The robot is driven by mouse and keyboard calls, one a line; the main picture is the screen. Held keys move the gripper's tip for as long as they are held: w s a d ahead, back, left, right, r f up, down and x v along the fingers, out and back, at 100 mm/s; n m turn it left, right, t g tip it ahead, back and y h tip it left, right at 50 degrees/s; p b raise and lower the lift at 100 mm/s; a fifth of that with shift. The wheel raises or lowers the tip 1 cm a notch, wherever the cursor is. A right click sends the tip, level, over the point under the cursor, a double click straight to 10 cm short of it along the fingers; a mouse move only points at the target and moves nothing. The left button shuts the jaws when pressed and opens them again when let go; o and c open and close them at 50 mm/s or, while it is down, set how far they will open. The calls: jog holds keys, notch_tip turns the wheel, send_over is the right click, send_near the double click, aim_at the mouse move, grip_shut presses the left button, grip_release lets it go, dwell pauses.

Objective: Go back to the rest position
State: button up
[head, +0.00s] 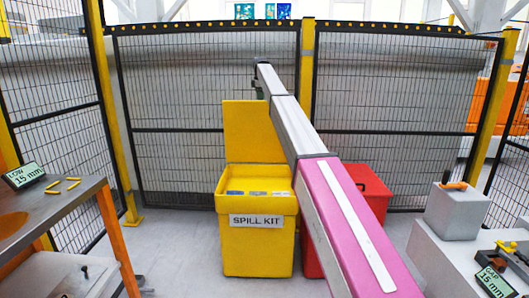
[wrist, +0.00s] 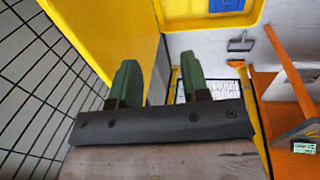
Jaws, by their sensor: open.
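My arm reaches from the lower right of the head view up to the middle, over the spill kit bin (head: 257,250). My gripper shows only as a small dark shape at the arm's far end, near the raised yellow lid (head: 248,130). In the wrist view my gripper (wrist: 160,82) has two green fingers standing well apart, with nothing held between them. Yellow surfaces lie beyond and to the left of the fingers. Whether the fingers touch anything is hard to tell, but no contact shows.
A red bin (head: 370,185) stands behind my arm. Mesh fencing (head: 200,110) closes off the back. A workbench (head: 60,205) with yellow pieces stands left. A grey block (head: 458,212) with an orange handle is at right. Floor (head: 180,250) is clear left of the yellow bin.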

jog(key=s+d+f+m, duration=0.35)
jog(key=s+f, duration=0.55)
jog(key=f, duration=0.3)
jog(key=s+d+f+m+g, duration=0.15)
jog(key=s+d+f, duration=0.35)
jog(key=s+f, duration=0.5)
jog(key=s+d+f+m+t, duration=0.1)
jog(key=s+d+f+m, duration=0.25)
jog(key=s+f, duration=0.7)
jog(key=s+d+f+m, duration=0.3)
jog(key=s+f, duration=0.4)
jog(key=s, duration=0.5)
jog(key=s+d+f+m+g, duration=0.1)
jog(key=s+d+f+m, duration=0.1)
jog(key=s+f, duration=0.5)
jog(key=s+d+f+m, duration=0.3)
jog(key=s+f, duration=0.4)
jog(key=s, duration=1.1)
jog(key=shift+s+d+f+m+g, duration=0.2)
jog(key=shift+d+m+g, duration=0.15)
jog(key=shift+d, duration=0.2)
